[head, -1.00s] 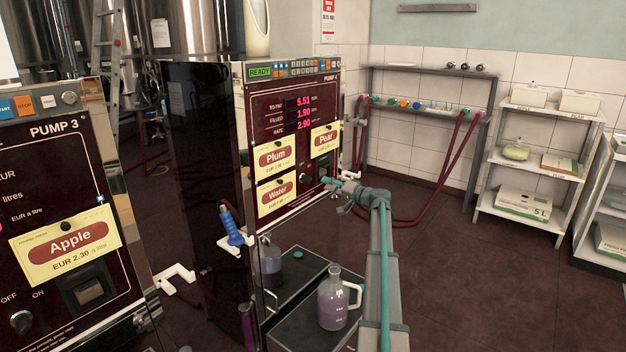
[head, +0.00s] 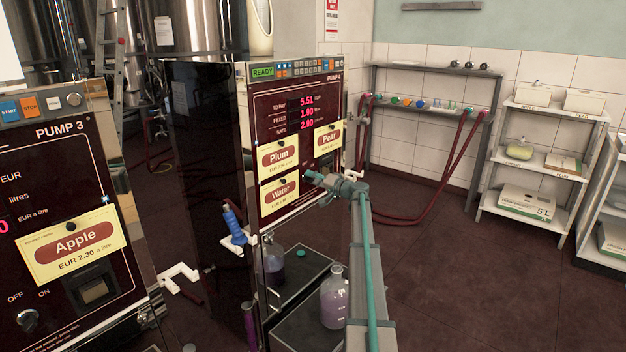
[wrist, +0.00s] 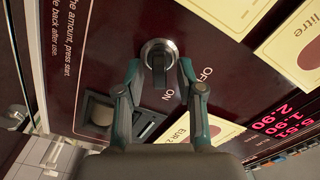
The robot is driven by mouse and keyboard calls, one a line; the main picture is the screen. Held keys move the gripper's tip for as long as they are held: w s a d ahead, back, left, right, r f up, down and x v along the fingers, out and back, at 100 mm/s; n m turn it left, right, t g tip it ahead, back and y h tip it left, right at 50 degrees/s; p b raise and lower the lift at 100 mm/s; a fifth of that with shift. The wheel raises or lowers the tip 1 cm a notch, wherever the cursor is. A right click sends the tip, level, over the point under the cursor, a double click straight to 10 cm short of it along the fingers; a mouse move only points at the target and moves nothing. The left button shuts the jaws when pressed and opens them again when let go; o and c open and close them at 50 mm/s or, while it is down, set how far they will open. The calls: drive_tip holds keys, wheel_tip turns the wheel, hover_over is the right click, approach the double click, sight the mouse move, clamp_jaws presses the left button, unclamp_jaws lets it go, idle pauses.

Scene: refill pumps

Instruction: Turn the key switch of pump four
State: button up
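Pump four (head: 250,150) stands in the middle of the head view, with its display lit and a green READY sign. Its key switch (wrist: 159,62) shows in the wrist view as a dark grip bar in a round metal ring. The bar runs up and down in the picture, its lower end near the ON label (wrist: 167,96); the OFF label (wrist: 205,75) is to the right. My gripper (wrist: 160,68) is open, one fingertip on each side of the bar with visible gaps. In the head view my gripper (head: 310,177) is at the panel and hides the switch.
A bottle (head: 334,300) of purple liquid stands below my arm. Pump three (head: 60,200) is at the left. Floor at the right is clear before the shelves (head: 545,160).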

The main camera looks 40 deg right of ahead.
clamp_jaws()
drive_tip(key=shift+f+n+b, duration=0.2)
drive_tip(key=shift+n+b, duration=0.1)
drive_tip(key=shift+b, duration=0.7)
drive_tip(key=n+b, duration=0.1)
drive_tip(key=b, duration=0.1)
drive_tip(key=shift+f+b, duration=0.15)
drive_tip(key=shift+b, duration=0.15)
drive_tip(key=n+b, duration=0.3)
drive_tip(key=b, duration=0.5)
drive_tip(key=shift+a+n+b, duration=0.15)
drive_tip(key=shift+n+b, duration=0.25)
drive_tip(key=n+b, duration=0.1)
drive_tip(key=b, duration=0.1)
drive_tip(key=n+b, duration=0.1)
drive_tip(key=b, duration=0.2)
drive_tip(key=n+b, duration=0.2)
drive_tip(key=shift+a+r, duration=0.15)
drive_tip(key=shift+r, duration=0.1)
drive_tip(key=n+b, duration=0.2)
drive_tip(key=b, duration=0.1)
drive_tip(key=shift+s+a+r, duration=0.1)
drive_tip(key=shift+r, duration=0.1)
drive_tip(key=shift+r+n, duration=0.1)
drive_tip(key=shift+n, duration=0.3)
